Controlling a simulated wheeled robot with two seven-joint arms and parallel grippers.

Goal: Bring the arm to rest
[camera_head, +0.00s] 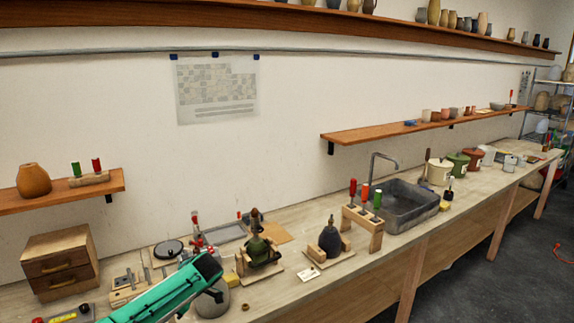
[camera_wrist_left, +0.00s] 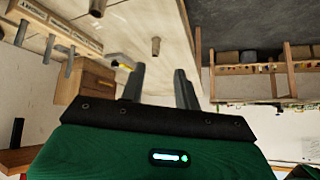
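My left arm reaches in from the bottom left of the head view as a teal link with a dark end, above the front of the workbench (camera_head: 300,262). Its fingers are not clearly made out there. In the left wrist view my left gripper (camera_wrist_left: 160,70) shows two dark fingers standing apart, with nothing between them. The bench top lies beyond the fingers, seen from a turned angle. My right arm and right gripper are in neither view.
A green lamp body (camera_head: 258,249) and a dark one (camera_head: 329,240) sit in wooden cradles right of my arm. A wooden rack (camera_head: 362,228) and a sink (camera_head: 405,208) are farther right. A drawer box (camera_head: 60,262) stands at the left, below a shelf (camera_head: 110,187).

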